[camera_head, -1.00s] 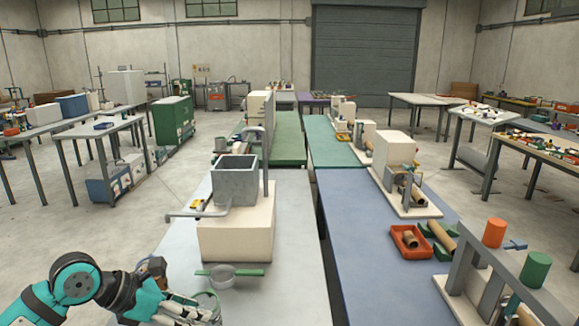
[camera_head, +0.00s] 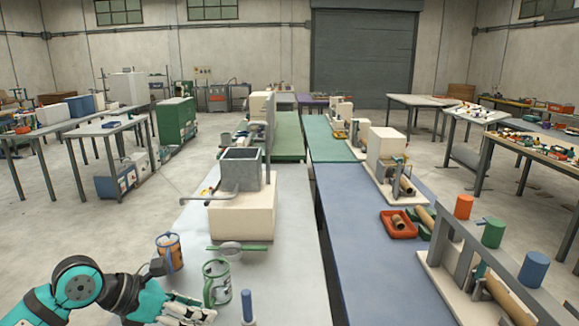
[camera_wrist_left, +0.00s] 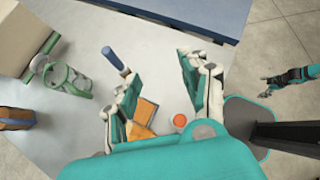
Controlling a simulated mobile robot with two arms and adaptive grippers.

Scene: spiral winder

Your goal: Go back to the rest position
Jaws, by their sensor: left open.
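My left gripper (camera_head: 195,312) is low at the left of the head view, over the near end of the pale table (camera_head: 290,265). In the left wrist view its two fingers (camera_wrist_left: 155,72) are spread apart with nothing between the tips.
A white block with a grey box (camera_head: 240,173) stands farther along. A blue table (camera_head: 370,240) with winders runs on the right. Open floor lies left.

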